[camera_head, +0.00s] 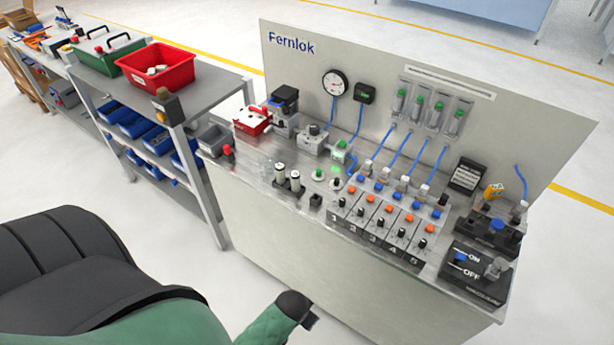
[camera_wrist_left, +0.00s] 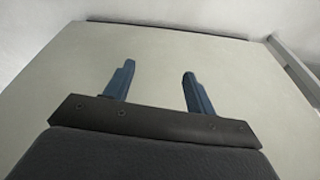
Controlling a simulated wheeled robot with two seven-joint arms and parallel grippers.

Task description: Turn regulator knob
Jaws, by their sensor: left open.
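A grey block with a round knob on top (camera_head: 314,129), likely the regulator, stands on the Fernlok bench below a round gauge (camera_head: 335,83). A blue tube runs from the gauge down to it. My left gripper (camera_head: 311,320) is low in front of the bench, well below the bench top and apart from the knob. In the left wrist view, its two blue fingers (camera_wrist_left: 157,75) are open and empty, facing the pale bench front (camera_wrist_left: 165,45). The knob is not in the left wrist view. My right gripper is not in view.
The bench top holds several valves, buttons and numbered switches (camera_head: 385,217), with an ON/OFF block (camera_head: 477,271) at the right. A shelf table (camera_head: 215,88) with a red bin (camera_head: 157,66) adjoins at left.

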